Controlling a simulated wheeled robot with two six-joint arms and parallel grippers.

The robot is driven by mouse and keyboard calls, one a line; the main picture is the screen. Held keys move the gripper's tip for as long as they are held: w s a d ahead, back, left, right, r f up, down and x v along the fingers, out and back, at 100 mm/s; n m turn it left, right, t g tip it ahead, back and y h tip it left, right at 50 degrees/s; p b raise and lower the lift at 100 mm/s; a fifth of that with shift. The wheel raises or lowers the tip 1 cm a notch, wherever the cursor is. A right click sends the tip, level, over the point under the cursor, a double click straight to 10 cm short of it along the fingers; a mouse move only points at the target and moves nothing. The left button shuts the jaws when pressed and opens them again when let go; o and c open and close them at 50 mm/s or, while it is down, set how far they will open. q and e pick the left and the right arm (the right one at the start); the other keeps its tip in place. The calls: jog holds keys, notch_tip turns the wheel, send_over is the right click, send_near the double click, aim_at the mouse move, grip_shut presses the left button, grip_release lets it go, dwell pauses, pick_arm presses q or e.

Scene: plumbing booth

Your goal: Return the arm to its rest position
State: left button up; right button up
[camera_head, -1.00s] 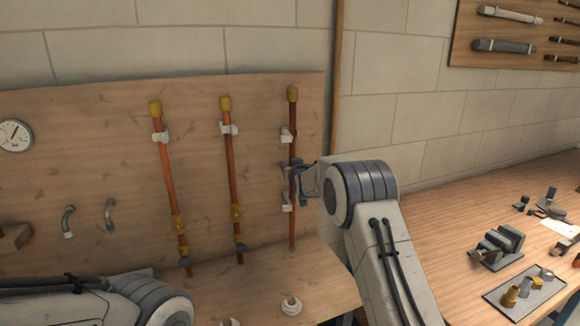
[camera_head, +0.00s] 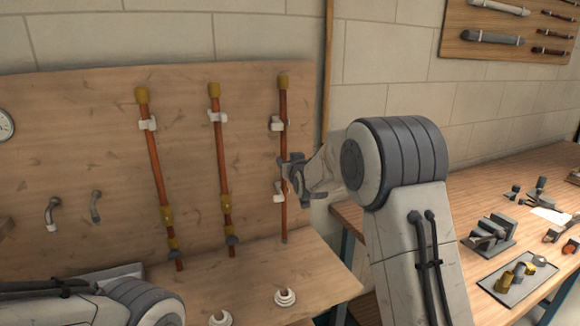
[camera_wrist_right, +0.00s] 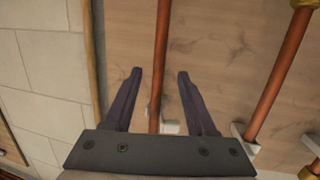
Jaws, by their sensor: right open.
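My right arm reaches in from the lower right in the head view. Its gripper (camera_head: 289,168) is in front of the rightmost copper pipe (camera_head: 283,140) on the wooden panel. In the right wrist view the two dark fingers (camera_wrist_right: 158,75) are spread apart, with the same pipe (camera_wrist_right: 162,45) running between them in the picture and touching neither finger. White clips hold this pipe upright on the panel. My left arm's grey and white links show at the lower left of the head view; its gripper is not in view.
Two more copper pipes with brass fittings, a middle one (camera_head: 221,165) and a left one (camera_head: 153,160), hang on the panel (camera_head: 95,140). White round fittings (camera_head: 285,297) sit on the ledge. A workbench at right bears a vise (camera_head: 490,233) and a tray of fittings (camera_head: 497,285).

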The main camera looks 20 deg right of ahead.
jog(key=shift+s, duration=0.25)
jog(key=shift+a, duration=0.1)
jog(key=s+a+f+n+g+y, duration=0.2)
jog(key=s+a+f+g, duration=0.2)
jog(key=s+a, duration=0.6)
jog(key=s+a+f+n+g+y, duration=0.2)
jog(key=s+a+f+g, duration=0.2)
jog(key=s+a, duration=0.6)
jog(key=s+d+f+n+g, duration=0.1)
jog(key=s+f+g, duration=0.1)
jog(key=s, duration=0.8)
jog(key=s+d+f+n+g+h, duration=0.1)
jog(key=s+d+f+g, duration=0.1)
jog(key=s, duration=0.9)
jog(key=s+d+f+n+g+h, duration=0.1)
jog(key=s+g, duration=0.3)
jog(key=s, duration=0.6)
jog(key=shift+s+d+f+n, duration=0.2)
jog(key=shift+s+f+n, duration=0.1)
jog(key=shift+f, duration=0.1)
jog(key=shift+w, duration=0.1)
